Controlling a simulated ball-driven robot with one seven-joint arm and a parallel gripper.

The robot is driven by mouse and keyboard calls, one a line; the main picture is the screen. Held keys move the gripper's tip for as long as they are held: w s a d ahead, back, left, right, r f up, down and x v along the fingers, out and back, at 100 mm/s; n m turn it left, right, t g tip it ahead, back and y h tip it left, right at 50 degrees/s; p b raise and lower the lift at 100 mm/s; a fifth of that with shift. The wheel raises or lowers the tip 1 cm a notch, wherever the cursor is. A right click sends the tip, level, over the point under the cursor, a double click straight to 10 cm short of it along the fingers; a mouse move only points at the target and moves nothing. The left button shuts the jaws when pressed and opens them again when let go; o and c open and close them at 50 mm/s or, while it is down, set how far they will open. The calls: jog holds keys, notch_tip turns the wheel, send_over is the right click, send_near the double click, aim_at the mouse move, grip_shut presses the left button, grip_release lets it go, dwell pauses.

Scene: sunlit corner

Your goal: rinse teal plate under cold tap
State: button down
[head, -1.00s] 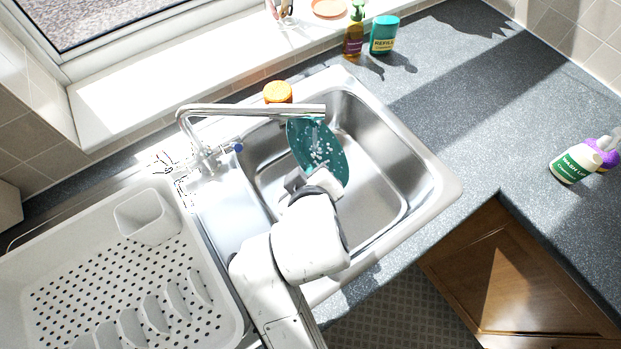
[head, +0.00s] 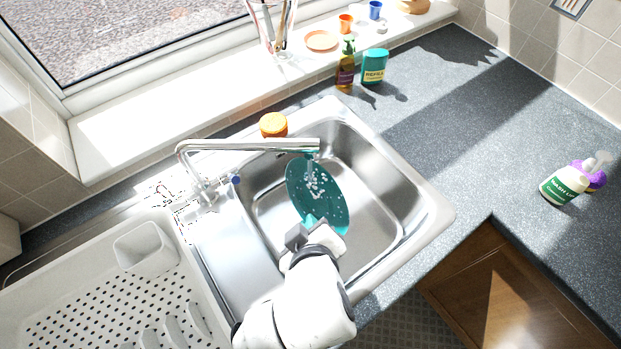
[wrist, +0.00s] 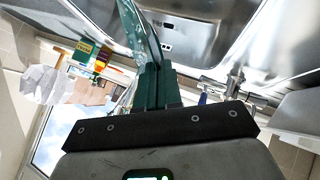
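The teal plate (head: 318,194) is tilted in the sink basin, under the tap's spout. My gripper (head: 314,226) is shut on the plate's near edge. In the wrist view the plate (wrist: 133,30) shows nearly edge-on between the fingers (wrist: 155,88). The tap (head: 250,146) reaches over the basin, and water runs from its spout onto the plate's upper part. White specks of water or foam dot the plate's face. A blue mark shows on the tap's lever (head: 236,180). The steel sink (head: 385,235) surrounds the plate.
A white dish rack (head: 95,285) stands left of the sink. An orange-topped item (head: 273,124) sits behind the tap. A brown spray bottle (head: 345,72) and teal tub (head: 374,66) stand at the back. The counter (head: 450,120) between is mostly clear.

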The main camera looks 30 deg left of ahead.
jog(key=s+d, duration=0.3)
jog(key=shift+s+d+p, duration=0.2)
jog(key=shift+s+p, duration=0.1)
jog(key=shift+p, duration=0.1)
jog(key=shift+r, duration=0.1)
dwell(0.7)
jog(key=w+r+v, duration=0.1)
jog(key=v, duration=0.5)
dwell(0.3)
jog(key=shift+s+d, duration=0.1)
dwell(0.4)
